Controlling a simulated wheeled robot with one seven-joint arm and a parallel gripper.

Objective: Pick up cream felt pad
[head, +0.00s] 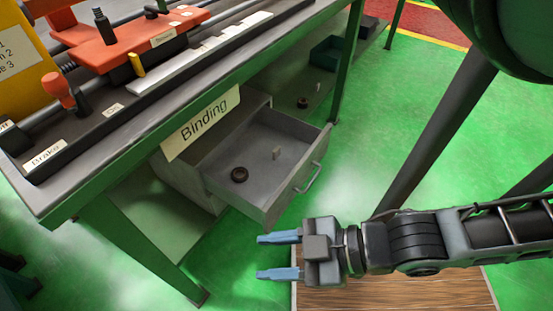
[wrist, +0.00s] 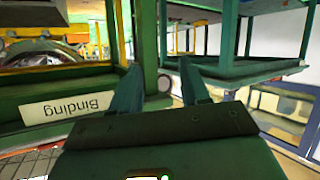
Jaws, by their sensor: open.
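A small pale piece (head: 276,153) stands in the open grey drawer (head: 255,205) under the bench in the head view. It could be the cream felt pad, but it is too small to be sure. My gripper (head: 279,256) is open and empty, in front of and below the drawer, with its blue fingers pointing left. In the wrist view my gripper (wrist: 160,85) shows its two fingers apart with nothing between them. The pale piece is not visible in the wrist view.
A dark ring-shaped roll (head: 239,175) lies in the drawer, left of the pale piece. The "Binding" sign (head: 202,122) hangs from the bench edge above the drawer. A green bin (head: 325,53) and another dark roll (head: 303,102) sit on the lower shelf.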

